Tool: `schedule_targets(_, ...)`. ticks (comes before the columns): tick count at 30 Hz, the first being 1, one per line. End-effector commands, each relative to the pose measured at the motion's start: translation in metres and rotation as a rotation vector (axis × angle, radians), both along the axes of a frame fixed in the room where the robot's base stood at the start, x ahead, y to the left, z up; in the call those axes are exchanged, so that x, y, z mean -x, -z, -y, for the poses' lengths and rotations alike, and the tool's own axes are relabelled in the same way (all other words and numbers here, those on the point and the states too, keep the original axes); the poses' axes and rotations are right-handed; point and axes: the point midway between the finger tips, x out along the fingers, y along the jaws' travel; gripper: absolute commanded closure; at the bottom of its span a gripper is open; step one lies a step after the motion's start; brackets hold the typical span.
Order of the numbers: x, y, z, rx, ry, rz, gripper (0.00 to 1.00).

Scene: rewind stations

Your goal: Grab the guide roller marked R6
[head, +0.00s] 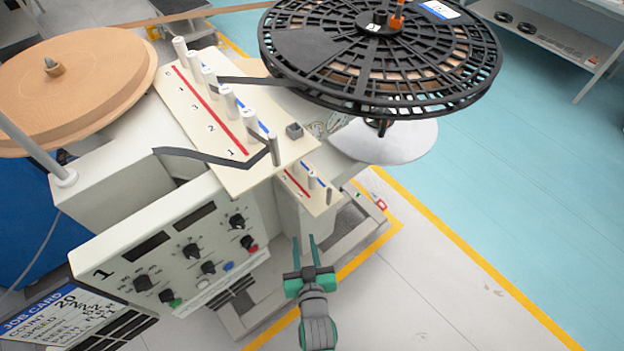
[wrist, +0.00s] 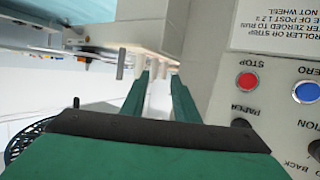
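Several pale guide rollers (head: 229,101) stand in a row on the sloped cream panel, beside red and blue lines and printed numbers. A smaller lower plate (head: 318,204) carries a few shorter pale rollers (head: 312,180). I cannot read an R6 mark on any roller. My gripper (head: 305,241) is open and empty, its two green fingers pointing toward the lower plate, in front of and below it in the head view. In the wrist view my gripper (wrist: 156,82) also shows its fingers apart, with pale post shapes beyond and between the tips.
A control box (head: 190,240) with knobs and buttons stands left of my gripper. A large black reel (head: 380,50) overhangs the back right, and a brown roll (head: 70,85) sits at the left. A dark strip (head: 210,157) runs across the panel.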

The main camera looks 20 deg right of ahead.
Motion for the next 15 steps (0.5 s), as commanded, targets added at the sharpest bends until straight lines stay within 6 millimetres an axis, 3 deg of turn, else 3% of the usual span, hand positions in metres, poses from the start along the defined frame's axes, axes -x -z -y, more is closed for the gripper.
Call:
schedule_targets(1,-0.021,-0.004,0.012,-0.001,0.014,0.006,0.72)
schedule_targets(6,-0.073,-0.013,0.042,-0.014,0.042,-0.010,0.72)
schedule_targets(10,-0.101,-0.021,0.059,-0.021,0.057,-0.019,0.72)
schedule_targets(15,-0.119,-0.028,0.072,-0.028,0.065,-0.027,0.72)
